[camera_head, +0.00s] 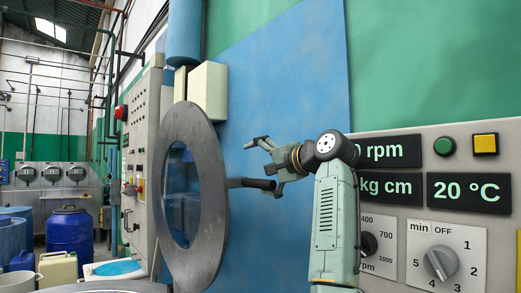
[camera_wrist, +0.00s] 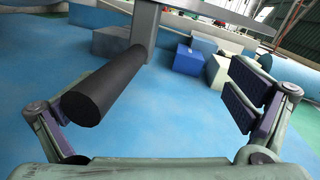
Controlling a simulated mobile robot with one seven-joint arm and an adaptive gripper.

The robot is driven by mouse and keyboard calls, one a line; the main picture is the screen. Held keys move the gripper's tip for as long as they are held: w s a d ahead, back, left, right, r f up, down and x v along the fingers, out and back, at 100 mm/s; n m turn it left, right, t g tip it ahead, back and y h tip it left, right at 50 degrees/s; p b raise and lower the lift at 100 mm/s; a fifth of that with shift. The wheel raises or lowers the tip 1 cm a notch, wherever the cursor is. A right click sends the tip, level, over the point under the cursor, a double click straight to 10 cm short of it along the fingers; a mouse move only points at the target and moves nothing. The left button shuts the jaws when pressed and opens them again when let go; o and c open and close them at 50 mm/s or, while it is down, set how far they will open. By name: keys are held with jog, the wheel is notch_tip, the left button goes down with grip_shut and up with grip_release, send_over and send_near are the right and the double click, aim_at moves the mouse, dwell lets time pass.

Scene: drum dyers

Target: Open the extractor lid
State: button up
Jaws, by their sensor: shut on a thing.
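The extractor lid (camera_head: 215,190) is a thick grey ring around a blue-tinted round window. It stands upright left of centre in the head view. A dark bar handle (camera_head: 250,183) sticks out from its right side. In the wrist view the black handle (camera_wrist: 100,93) lies against the left finger and hides part of it.
A grey control panel (camera_head: 400,245) with displays and knobs stands close on the right. A pale panel with a red button (camera_head: 121,113) stands behind the lid. A blue barrel (camera_head: 70,235) and a yellowish canister (camera_head: 57,271) are at lower left.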

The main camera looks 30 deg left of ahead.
jog(key=shift+s+d+r, duration=0.15)
jog(key=shift+s+r, duration=0.5)
jog(key=shift+r, duration=0.3)
jog(key=shift+c, duration=0.3)
jog(key=shift+s+d+f+b, duration=0.1)
jog(key=shift+d+f+b, duration=0.15)
jog(key=shift+d+b, duration=0.15)
jog(key=shift+c, duration=0.6)
jog(key=shift+s+d+f+b, duration=0.15)
jog(key=shift+d+b, duration=0.25)
jog(key=shift+d, duration=0.2)
jog(key=shift+s+d+f+b, duration=0.15)
jog(key=shift+d+b, duration=0.2)
jog(key=shift+d, duration=0.25)
jog(key=c, duration=0.7)
jog(key=s+d+r, duration=0.1)
jog(key=d, duration=0.1)
jog(key=b, duration=0.3)
send_near(267, 182)
jog(key=shift+s+a+r, duration=0.1)
jog(key=shift+a+r, duration=0.2)
jog(key=shift+r, duration=0.3)
jog(key=shift+s+a+r, duration=0.1)
jog(key=shift+a+r, duration=0.2)
jog(key=shift+r, duration=0.25)
jog(key=shift+p, duration=0.3)
